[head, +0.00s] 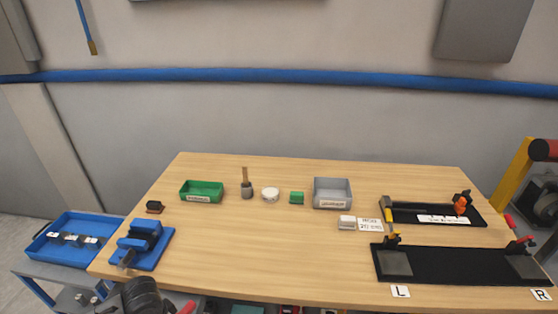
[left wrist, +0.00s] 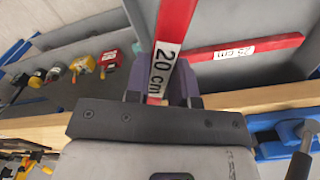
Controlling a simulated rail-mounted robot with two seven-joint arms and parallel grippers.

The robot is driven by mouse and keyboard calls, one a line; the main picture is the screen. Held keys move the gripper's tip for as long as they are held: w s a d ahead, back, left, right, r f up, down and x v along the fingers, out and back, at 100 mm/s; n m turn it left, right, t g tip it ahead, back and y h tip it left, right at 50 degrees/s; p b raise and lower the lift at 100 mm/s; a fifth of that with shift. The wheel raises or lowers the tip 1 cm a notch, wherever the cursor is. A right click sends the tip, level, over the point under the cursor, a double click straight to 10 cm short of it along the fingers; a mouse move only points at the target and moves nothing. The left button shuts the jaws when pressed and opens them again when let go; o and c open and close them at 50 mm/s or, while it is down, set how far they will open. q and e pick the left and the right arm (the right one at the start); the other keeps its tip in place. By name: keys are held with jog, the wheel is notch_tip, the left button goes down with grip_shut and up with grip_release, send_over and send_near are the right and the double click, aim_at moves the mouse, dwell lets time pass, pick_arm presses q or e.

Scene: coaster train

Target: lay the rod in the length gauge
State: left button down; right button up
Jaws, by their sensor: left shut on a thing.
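A red rod labelled "20 cm" (left wrist: 172,45) is held in my left gripper (left wrist: 163,100), whose dark fingers close on its lower end in the left wrist view. In the head view my left arm is at the bottom left; its fingers are not clear there. A black fixture with a white printed strip (head: 447,218) and an orange part, probably the length gauge, stands at the right of the table; no rod shows in it. My right gripper is not in view.
A longer black board with two clamps (head: 455,267) lies in front, by L and R cards. A second red rod, "25 cm" (left wrist: 240,47), lies on a grey surface. A blue vise (head: 142,245), green bin (head: 202,190) and grey bin (head: 332,193) stand on the table. The table's middle is clear.

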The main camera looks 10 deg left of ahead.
pick_arm(q)
jog(key=s+d+r+n, duration=0.2)
jog(key=s+d+n, duration=0.1)
jog(key=d+n, duration=0.4)
jog(key=w+d+r+m, duration=0.2)
jog(key=w+d+r, duration=0.25)
jog(key=r, duration=0.55)
jog(key=w+d+r+m, duration=0.2)
jog(key=w+d+r, duration=0.3)
jog(key=r, duration=0.4)
jog(key=s+r+p, duration=0.3)
jog(key=r+p, duration=1.1)
jog(key=p, duration=0.2)
jog(key=s+r+p, duration=0.4)
jog(key=r+p, duration=1.1)
jog(key=p, duration=0.2)
jog(key=shift+s+a, duration=0.3)
